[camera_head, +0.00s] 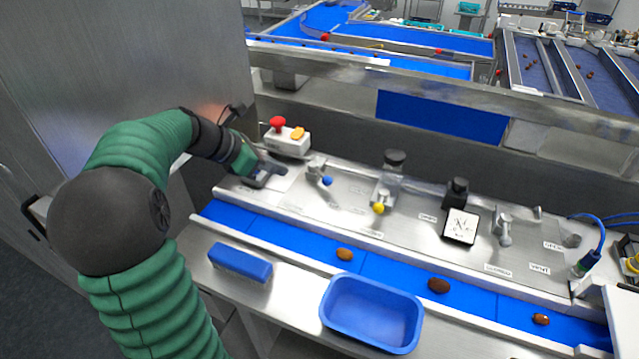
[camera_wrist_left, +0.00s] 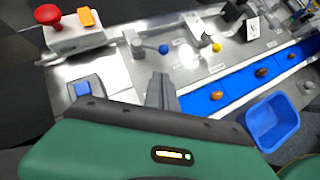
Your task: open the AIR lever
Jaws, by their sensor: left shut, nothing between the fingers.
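A small valve lever with a blue knob (camera_head: 326,181) stands on the steel panel; it also shows in the wrist view (camera_wrist_left: 163,48). A second lever with a yellow knob (camera_head: 378,208) stands to its right, and it shows in the wrist view too (camera_wrist_left: 216,47). The panel's labels are too small to read, so I cannot tell which lever is AIR. My left gripper (camera_head: 268,176) is shut and empty over the panel's left end, left of the blue-knobbed lever and apart from it. My right gripper is not in view.
A box with a red button (camera_head: 277,123) and an orange switch stands behind my left gripper. A printed card (camera_head: 461,226) stands farther right. Several dates lie on the blue belt (camera_head: 390,275) in front. A blue tray (camera_head: 372,343) and a blue block (camera_head: 240,262) are nearer.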

